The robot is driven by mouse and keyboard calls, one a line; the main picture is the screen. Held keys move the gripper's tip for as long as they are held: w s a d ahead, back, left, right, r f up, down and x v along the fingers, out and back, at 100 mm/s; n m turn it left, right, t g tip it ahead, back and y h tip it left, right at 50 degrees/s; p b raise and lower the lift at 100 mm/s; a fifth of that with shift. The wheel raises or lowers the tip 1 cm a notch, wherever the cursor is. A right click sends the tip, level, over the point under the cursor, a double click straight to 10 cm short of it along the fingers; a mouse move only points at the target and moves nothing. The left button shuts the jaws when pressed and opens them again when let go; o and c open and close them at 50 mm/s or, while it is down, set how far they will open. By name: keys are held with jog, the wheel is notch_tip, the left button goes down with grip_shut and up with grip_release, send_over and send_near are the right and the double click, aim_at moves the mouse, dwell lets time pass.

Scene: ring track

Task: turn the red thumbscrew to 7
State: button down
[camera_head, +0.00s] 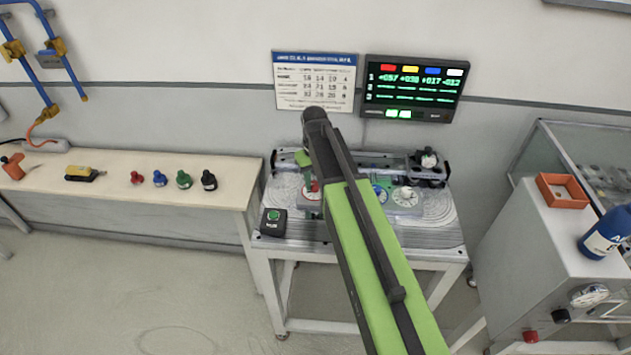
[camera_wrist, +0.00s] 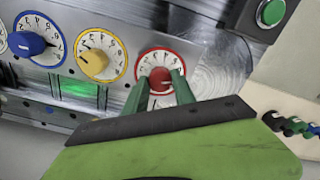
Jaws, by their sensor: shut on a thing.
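The red thumbscrew (camera_wrist: 159,80) sits at the centre of a white dial with a red rim (camera_wrist: 163,56) in the wrist view. My gripper (camera_wrist: 160,77) is shut on it, with one green finger on each side. The dial's numbers are too small to read surely, and the fingers cover part of its lower edge. In the head view the red thumbscrew (camera_head: 315,187) shows on the grey machine table, just left of my arm, which hides part of the panel.
A yellow knob (camera_wrist: 94,62) and a blue knob (camera_wrist: 27,43) stand on dials beside the red one. A green button box (camera_head: 273,222) is at the table's front left. A lit display (camera_head: 414,89) hangs behind. A bench with several loose knobs stands left.

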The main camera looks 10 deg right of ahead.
aim_at(315, 184)
jog(key=shift+m, duration=2)
jog(key=c, duration=1)
grip_release()
jog(key=shift+c, duration=0.2)
jog(key=shift+r, duration=0.15)
notch_tip(315, 184, up, 17)
jog(key=p, duration=1.7)
